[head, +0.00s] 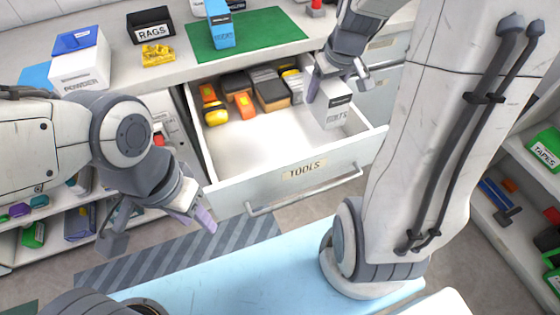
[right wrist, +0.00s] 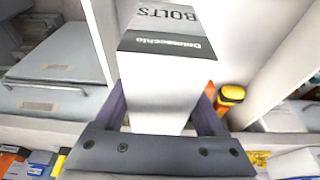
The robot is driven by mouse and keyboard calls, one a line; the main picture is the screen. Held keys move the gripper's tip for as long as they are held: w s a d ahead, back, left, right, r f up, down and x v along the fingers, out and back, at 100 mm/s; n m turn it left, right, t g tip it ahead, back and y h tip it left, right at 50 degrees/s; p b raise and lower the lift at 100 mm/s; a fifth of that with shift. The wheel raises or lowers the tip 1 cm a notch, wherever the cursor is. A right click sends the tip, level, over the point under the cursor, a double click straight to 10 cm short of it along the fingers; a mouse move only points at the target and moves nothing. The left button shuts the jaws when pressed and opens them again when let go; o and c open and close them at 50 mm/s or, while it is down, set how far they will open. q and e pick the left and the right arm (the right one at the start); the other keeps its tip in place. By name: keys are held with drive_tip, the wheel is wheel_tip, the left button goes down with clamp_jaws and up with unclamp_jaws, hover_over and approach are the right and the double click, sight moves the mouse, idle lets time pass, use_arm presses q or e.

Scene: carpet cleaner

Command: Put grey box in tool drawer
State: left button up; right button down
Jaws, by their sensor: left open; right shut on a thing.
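The grey box (head: 334,108), labelled BOLTS, is in the head view at the right end of the open tool drawer (head: 240,197). My right gripper (head: 338,82) is shut on it, and the box hangs inside or just above the drawer; I cannot tell if it touches the floor. The right wrist view shows the box (right wrist: 160,80) between the two fingers. The drawer front reads TOOLS. My left gripper (head: 192,215) is open and empty, in front of the drawer's left front corner.
Several yellow, orange and dark tools (head: 240,100) lie at the drawer's back. Its front middle is bare. The counter above holds a RAGS box (head: 151,27), a POWDER box (head: 80,68), a green mat (head: 270,32) and a blue box (head: 219,24). Shelves (head: 505,225) stand at the right.

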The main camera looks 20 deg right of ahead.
drive_tip(key=shift+s+d+f+b, duration=0.15)
drive_tip(key=shift+s+f+b, duration=0.05)
drive_tip(key=shift+f+b, duration=0.3)
drive_tip(key=shift+s+d+f+b, duration=0.15)
drive_tip(key=shift+f+b, duration=0.2)
drive_tip(key=shift+b, duration=0.25)
use_arm(q)
drive_tip(key=shift+f+b, duration=1)
drive_tip(key=shift+f, duration=1.9)
use_arm(e)
drive_tip(key=shift+w+a+f, duration=0.65)
drive_tip(key=shift+a+f, duration=1.15)
drive_tip(key=shift+w+a+f, duration=0.65)
drive_tip(key=shift+a+f, duration=1.15)
drive_tip(key=shift+w+a+f, duration=0.65)
drive_tip(key=shift+a+f, duration=1.15)
